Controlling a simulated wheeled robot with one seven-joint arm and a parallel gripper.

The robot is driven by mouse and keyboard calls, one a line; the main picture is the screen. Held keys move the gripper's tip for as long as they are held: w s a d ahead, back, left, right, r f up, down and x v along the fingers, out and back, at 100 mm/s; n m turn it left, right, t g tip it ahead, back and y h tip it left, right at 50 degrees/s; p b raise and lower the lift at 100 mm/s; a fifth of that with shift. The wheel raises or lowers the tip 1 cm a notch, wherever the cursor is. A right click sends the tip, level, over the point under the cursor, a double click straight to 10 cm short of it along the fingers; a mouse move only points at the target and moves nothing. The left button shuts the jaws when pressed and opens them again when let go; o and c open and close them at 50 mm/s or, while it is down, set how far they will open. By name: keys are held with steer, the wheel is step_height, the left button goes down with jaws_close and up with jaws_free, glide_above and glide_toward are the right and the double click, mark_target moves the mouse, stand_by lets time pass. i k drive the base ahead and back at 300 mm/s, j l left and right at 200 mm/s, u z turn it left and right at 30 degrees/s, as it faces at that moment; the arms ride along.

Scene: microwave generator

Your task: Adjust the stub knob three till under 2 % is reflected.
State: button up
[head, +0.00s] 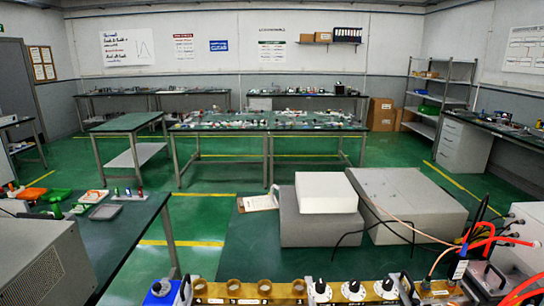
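A brass-coloured waveguide run (275,299) lies along the bottom edge of the head view, cut off by the frame. Three white round dials with dark knobs stand on it: a left dial (320,291), a middle dial (354,291) and a right dial (387,290). These look like the stub knobs. Their scale marks are too small to read, and I cannot tell which is number three. Several brown ring-like posts (233,286) stand on the run left of the dials. No reflected-power reading is legible. My gripper is not in view.
Behind the run, a white box (327,192) sits on a grey case beside a larger grey case (408,203). A clipboard (257,201) lies to their left. Orange hoses (480,240) and black cables crowd the right. A vented grey box (45,265) fills the lower left.

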mark_target(321, 284)
steer(key=i+u, duration=0.15)
steer(key=u, duration=0.25)
steer(key=i+l+u, duration=0.1)
steer(key=u, duration=0.25)
steer(key=i+l+u, duration=0.1)
steer(key=i+u, duration=0.15)
steer(key=u, duration=0.15)
